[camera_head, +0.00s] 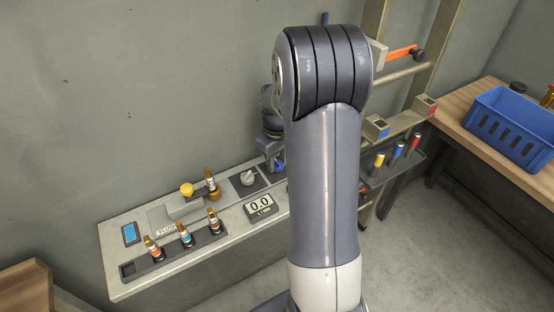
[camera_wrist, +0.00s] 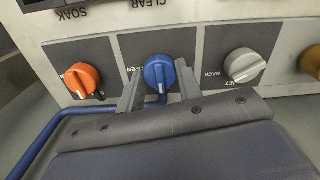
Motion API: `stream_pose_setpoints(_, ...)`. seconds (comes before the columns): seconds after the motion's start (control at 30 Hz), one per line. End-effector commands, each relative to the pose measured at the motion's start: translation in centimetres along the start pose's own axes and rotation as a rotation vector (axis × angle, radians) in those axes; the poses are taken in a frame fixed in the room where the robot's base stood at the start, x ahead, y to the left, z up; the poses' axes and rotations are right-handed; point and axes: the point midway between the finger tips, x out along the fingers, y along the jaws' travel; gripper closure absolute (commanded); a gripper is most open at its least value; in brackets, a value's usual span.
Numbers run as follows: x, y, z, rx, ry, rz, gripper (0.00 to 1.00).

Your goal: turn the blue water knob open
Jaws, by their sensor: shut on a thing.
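The blue water knob (camera_wrist: 159,72) is in the upper middle of the wrist view, on a dark plate with the label OPEN to its left. Its blue pointer points toward the lower edge of the picture. The two grey fingers of my gripper (camera_wrist: 159,92) are on either side of it, shut on the knob. In the head view my gripper (camera_head: 271,162) is partly visible at the right of the bench, behind my arm. The blue knob is hidden there.
An orange knob (camera_wrist: 82,80) and a grey knob (camera_wrist: 242,65) flank the blue one closely. A blue pipe (camera_wrist: 45,140) runs along the left. A yellow knob (camera_head: 187,190) and brass fittings stand on the bench (camera_head: 120,285).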

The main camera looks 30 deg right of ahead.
Motion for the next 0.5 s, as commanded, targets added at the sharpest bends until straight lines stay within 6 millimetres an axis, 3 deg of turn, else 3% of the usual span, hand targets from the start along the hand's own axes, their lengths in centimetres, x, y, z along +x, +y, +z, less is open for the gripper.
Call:
stream_pose_setpoints(0.23,-0.02,-0.01,-0.01,0.0,0.0,0.0,0.89)
stream_pose_setpoints(0.5,-0.02,0.0,-0.02,0.032,0.0,0.0,0.89)
